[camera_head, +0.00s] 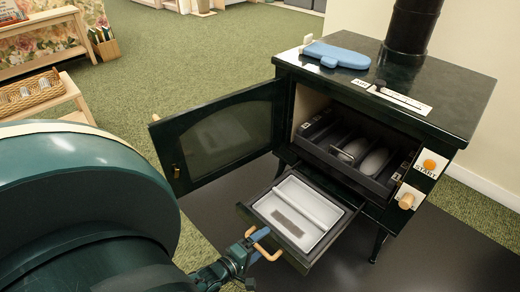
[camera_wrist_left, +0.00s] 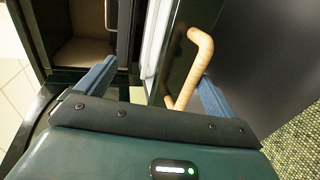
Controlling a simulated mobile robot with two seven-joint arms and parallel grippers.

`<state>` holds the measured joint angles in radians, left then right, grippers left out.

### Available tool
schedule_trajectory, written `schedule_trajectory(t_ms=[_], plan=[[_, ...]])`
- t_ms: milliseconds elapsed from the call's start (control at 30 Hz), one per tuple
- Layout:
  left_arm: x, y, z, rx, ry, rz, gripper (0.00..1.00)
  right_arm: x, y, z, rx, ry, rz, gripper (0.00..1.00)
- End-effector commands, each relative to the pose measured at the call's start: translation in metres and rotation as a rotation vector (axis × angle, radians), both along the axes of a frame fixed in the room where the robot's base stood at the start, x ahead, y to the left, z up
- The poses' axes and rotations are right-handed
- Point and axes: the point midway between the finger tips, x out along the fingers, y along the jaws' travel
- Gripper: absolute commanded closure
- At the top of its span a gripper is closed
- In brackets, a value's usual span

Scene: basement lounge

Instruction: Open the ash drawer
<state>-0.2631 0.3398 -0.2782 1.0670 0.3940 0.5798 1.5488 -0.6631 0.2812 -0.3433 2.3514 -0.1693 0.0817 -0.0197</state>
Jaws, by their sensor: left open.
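The ash drawer (camera_head: 341,226) is pulled well out below the stove's firebox, with a pale grey tray (camera_head: 297,210) inside it. Its wooden bar handle (camera_head: 266,252) is on the front; it also shows in the left wrist view (camera_wrist_left: 203,45). My left gripper (camera_head: 252,243) is at the handle with its blue fingers apart. In the left wrist view my left gripper (camera_wrist_left: 157,72) is open, with the handle near the right-hand finger; I cannot tell whether they touch. My right gripper is not in view.
The dark green stove (camera_head: 460,85) has its glass door (camera_head: 222,135) swung open to the left, above and beside the drawer. A blue oven mitt (camera_head: 337,54) lies on top. A dark floor plate (camera_head: 430,250) lies under and around the stove.

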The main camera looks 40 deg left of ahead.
Motion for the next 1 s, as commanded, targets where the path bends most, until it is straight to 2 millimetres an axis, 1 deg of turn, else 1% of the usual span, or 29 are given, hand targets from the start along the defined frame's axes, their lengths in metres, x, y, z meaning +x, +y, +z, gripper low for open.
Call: schedule_trajectory(t_ms=[33,133,167,200,500,1000], plan=[[0.011,0.002,0.032,-0.003,-0.053,0.002,0.18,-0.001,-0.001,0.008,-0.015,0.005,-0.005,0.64],[0.012,0.003,0.046,0.000,-0.055,0.002,0.19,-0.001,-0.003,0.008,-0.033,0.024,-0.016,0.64],[0.012,0.003,0.050,0.001,-0.056,0.003,0.35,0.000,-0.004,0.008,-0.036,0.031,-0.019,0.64],[0.013,0.003,0.053,0.001,-0.056,0.003,0.67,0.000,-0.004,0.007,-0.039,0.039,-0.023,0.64],[0.010,0.002,0.051,-0.002,-0.044,0.002,0.68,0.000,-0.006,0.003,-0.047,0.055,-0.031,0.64],[0.008,0.001,0.049,-0.002,-0.038,0.001,0.68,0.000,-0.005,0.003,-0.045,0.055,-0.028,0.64]])
